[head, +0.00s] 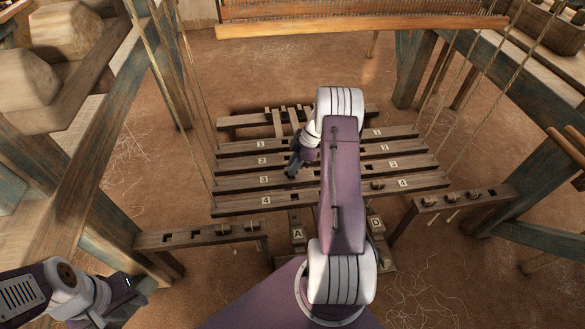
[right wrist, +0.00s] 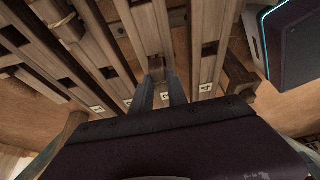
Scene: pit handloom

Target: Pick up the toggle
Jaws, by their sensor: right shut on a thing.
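My right gripper (head: 292,170) reaches down to the numbered wooden bars, left of their middle, near bars 2 and 3. It also shows in the right wrist view (right wrist: 159,92), its two dark fingers shut on a small wooden toggle (right wrist: 157,71). The toggle is mostly hidden by the fingers, and I cannot tell whether it is seated in a slot or clear of it. Other small toggles sit on bar 4 (head: 378,184), on the left rack (head: 223,230) and on the right rack (head: 452,197). My left gripper (head: 127,291) is low at the left, away from the bars; its jaw opening is unclear.
Slotted bars marked 1 to 4 (head: 235,208) hang on cords (head: 200,150). Treadles marked A and D (head: 297,236) lie below, partly behind my right arm. Loom posts (head: 412,68) and beams stand on both sides. Brown floor (head: 440,270) is open at lower right.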

